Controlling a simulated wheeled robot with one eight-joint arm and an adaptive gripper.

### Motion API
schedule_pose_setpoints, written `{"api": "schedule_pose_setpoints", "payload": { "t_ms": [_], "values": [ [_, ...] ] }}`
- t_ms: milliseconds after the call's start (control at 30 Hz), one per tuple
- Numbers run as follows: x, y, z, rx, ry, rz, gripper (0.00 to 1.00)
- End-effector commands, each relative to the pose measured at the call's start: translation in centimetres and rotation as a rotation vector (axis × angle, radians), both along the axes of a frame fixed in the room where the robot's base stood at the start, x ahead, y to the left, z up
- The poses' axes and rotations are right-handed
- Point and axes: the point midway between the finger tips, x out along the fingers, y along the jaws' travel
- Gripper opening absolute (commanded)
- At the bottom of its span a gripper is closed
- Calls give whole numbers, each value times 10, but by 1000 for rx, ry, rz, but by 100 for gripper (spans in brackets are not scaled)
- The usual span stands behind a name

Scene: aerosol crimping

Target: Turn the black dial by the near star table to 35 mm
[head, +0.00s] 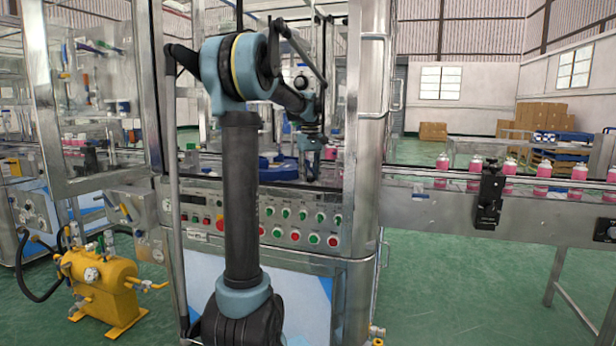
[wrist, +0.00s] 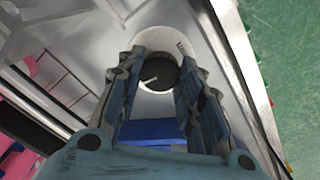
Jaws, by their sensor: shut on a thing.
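The black dial (wrist: 163,74) shows in the wrist view between my fingertips, with a pale pointer line on its top. A light round plate (wrist: 176,44) surrounds it; I cannot read any scale on it. My gripper (wrist: 156,62) is shut on the dial, one finger on each side. In the head view my gripper (head: 311,150) reaches down inside the machine's frame, and the dial is hidden there. The blue star table (head: 279,168) lies to the left of my gripper in the head view.
A panel of coloured buttons (head: 290,216) runs along the machine's front. Metal posts (head: 366,130) frame the opening. A conveyor (head: 430,192) carries pink bottles (head: 542,180) at right. A yellow tank unit (head: 100,280) stands at lower left. Green floor is free at right.

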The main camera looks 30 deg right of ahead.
Motion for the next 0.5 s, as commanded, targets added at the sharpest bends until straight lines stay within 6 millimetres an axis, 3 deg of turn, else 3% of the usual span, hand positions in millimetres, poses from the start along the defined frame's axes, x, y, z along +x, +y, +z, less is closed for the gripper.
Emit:
{"api": "schedule_pose_setpoints", "payload": {
  "t_ms": [500],
  "values": [
    [0,1,0,2,0,-449,10]
  ]
}}
